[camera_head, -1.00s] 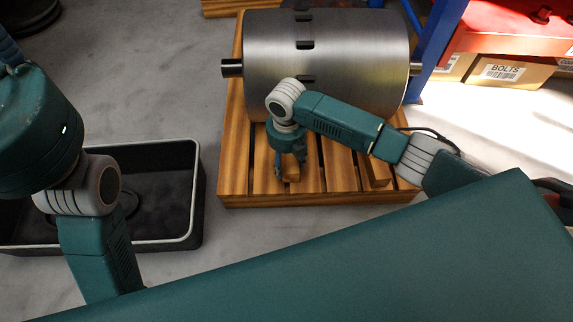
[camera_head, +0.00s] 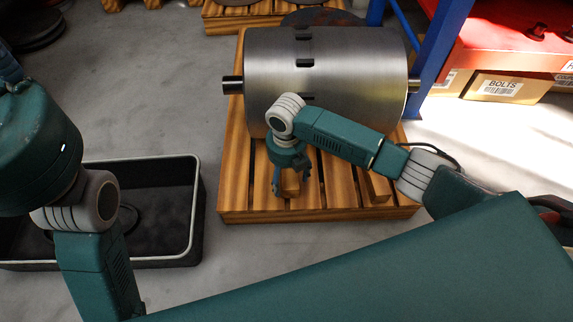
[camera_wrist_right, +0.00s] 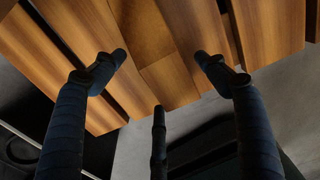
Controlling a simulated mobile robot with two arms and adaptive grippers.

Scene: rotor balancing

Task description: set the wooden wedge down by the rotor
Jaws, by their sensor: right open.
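The rotor (camera_head: 330,75) is a large grey metal cylinder with a shaft stub at each end, lying on a slatted wooden pallet (camera_head: 235,180). A wooden wedge (camera_head: 291,184) rests on the slats in front of the rotor, between the fingers of my right gripper (camera_head: 291,186). In the right wrist view, the wedge (camera_wrist_right: 168,84) blends with the slats, between and beyond the spread fingertips (camera_wrist_right: 160,62). The right gripper is open and points down. A second wooden wedge (camera_head: 378,188) sits further right on the pallet. My left arm shows at the left, its gripper out of sight.
A black bin with a pale rim (camera_head: 197,215) stands on the floor left of the pallet. A blue post (camera_head: 436,60), a box marked BOLTS (camera_head: 503,87) and a red case (camera_head: 510,35) are at the right. Grey floor lies open behind the bin.

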